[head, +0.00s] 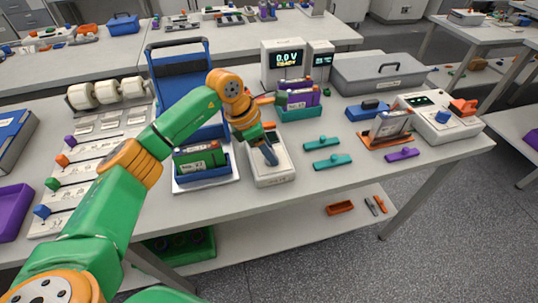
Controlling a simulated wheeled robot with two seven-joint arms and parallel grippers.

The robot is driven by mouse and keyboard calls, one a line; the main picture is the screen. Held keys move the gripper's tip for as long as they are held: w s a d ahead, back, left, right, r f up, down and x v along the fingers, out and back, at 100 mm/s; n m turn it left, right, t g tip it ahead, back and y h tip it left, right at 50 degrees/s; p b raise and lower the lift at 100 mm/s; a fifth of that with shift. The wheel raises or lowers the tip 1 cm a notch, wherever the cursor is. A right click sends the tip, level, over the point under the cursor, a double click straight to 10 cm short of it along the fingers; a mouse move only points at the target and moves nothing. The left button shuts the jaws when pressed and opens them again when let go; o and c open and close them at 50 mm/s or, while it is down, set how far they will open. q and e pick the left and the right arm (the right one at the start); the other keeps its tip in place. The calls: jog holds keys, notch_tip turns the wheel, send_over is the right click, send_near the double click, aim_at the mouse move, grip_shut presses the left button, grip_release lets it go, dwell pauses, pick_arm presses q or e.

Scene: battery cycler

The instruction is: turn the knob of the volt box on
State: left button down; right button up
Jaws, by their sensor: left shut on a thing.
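My left arm comes in from the left, and its gripper (268,152) points down at the top of a low white box (272,176) in the middle of the table. The gripper is shut on what seems to be the knob of this box; fingers and arm hide most of it. I take this box to be the volt box, but no label on it is readable. Behind it a white display unit (284,77) reads "0.0 V READY". My right gripper is not in view.
Left of the box is a blue tray (202,172) with a green pack. Behind it are a teal holder (299,113) with purple packs and a grey case (377,75). Teal clips (322,143) lie to the right. A white device with a blue knob (442,117) stands at the far right.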

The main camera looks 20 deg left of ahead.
pick_arm(q)
jog(key=shift+w+m+g+h+b, duration=0.15)
jog(key=shift+m+g+b, duration=0.15)
jog(key=shift+m, duration=0.6)
jog(key=shift+m+g+h+b, duration=0.2)
jog(key=shift+m+g, duration=0.2)
jog(key=shift+m, duration=0.5)
jog(key=shift+c, duration=1.8)
grip_release()
jog(key=b+v, duration=0.1)
jog(key=v, duration=0.6)
jog(key=shift+r, duration=0.1)
